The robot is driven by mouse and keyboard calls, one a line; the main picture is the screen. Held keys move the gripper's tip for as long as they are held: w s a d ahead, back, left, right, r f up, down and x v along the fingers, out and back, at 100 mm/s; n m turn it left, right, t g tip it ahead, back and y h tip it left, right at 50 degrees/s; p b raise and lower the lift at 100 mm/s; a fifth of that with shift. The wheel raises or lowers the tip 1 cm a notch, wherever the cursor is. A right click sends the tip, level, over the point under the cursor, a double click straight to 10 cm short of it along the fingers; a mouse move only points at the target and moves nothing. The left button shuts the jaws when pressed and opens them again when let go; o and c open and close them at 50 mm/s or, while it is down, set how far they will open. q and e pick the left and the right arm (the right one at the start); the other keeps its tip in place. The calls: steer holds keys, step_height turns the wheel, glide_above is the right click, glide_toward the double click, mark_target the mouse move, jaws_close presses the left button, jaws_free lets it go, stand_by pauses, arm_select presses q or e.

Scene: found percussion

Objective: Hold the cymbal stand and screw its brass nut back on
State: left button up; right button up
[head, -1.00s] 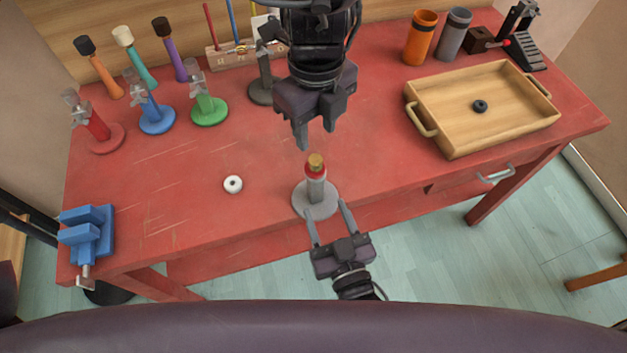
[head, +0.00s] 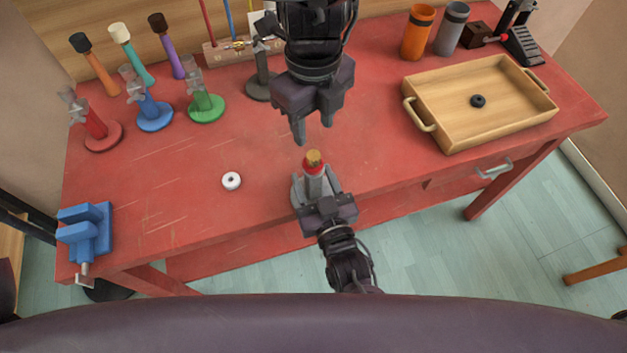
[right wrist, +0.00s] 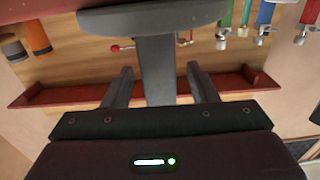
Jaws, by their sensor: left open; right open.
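The grey cymbal stand (head: 314,186) stands upright near the table's front edge, with a red ring (head: 313,170) near its top. A brass piece that looks like the nut (head: 314,157) sits at the very top; how far it is threaded cannot be told. My right gripper (head: 316,186) is at the stand from the front. In the right wrist view, its open fingers (right wrist: 160,72) flank the grey post, with gaps on both sides, and the round base appears at the top. My left gripper (head: 314,132) is open and empty, pointing down just above and behind the brass piece.
A white ring (head: 231,181) lies left of the stand on the red table (head: 180,200). A wooden tray (head: 435,137) holding a black ring is at right. A blue vise (head: 88,232) is at front left. Several coloured stands and mallets fill the back left.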

steer(key=shift+w, duration=0.15)
jaws_close()
stand_by(0.4)
arm_select(q)
steer(key=n, duration=0.4)
steer(key=shift+n, duration=0.4)
steer(key=n, duration=0.6)
steer(key=shift+n, duration=0.3)
steer(key=n, duration=1.1)
